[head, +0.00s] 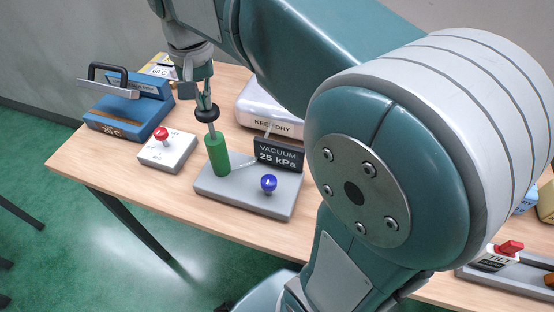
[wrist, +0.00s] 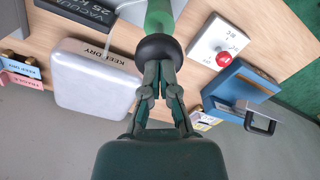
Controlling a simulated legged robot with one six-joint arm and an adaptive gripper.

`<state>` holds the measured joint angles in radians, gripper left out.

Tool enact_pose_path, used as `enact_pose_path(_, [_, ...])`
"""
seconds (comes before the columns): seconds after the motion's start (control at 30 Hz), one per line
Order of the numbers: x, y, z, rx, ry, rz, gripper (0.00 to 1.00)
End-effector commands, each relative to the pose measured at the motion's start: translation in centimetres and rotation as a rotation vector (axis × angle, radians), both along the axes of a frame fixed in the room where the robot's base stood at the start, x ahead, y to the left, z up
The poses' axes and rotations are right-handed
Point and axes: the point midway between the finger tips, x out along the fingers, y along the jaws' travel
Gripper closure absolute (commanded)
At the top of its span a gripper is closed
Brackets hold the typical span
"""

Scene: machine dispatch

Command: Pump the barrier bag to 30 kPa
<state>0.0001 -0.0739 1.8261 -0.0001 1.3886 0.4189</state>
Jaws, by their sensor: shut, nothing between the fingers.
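The vacuum pump is a green cylinder (head: 217,155) standing on a grey base, with a rod and a black knob (head: 207,113) raised above it. Its dark display (head: 278,154) reads VACUUM 25 kPa. A blue knob (head: 268,183) stands on the same base. The pale barrier bag (head: 250,104), labelled KEEP DRY, lies behind the display; it also shows in the wrist view (wrist: 85,88). My gripper (head: 204,98) is shut and empty, right above the black knob. In the wrist view its fingertips (wrist: 160,64) meet the knob's edge; whether they touch cannot be told.
A blue sealer (head: 130,108) reading 25 C stands at the left with a black handle. A grey box with a red button (head: 162,134) is between it and the pump. A tilt fixture (head: 500,258) is at the right. The table's front edge is near the pump.

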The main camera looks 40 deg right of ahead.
Motion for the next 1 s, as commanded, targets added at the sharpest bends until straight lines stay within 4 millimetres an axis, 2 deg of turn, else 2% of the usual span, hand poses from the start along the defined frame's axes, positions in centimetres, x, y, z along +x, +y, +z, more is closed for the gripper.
enact_pose_path(0.67, [0.0, 0.0, -1.9, 0.001, 0.004, 0.0, 1.0])
enact_pose_path(1.0, [0.0, 0.0, -1.3, 0.0, 0.003, 0.0, 1.0])
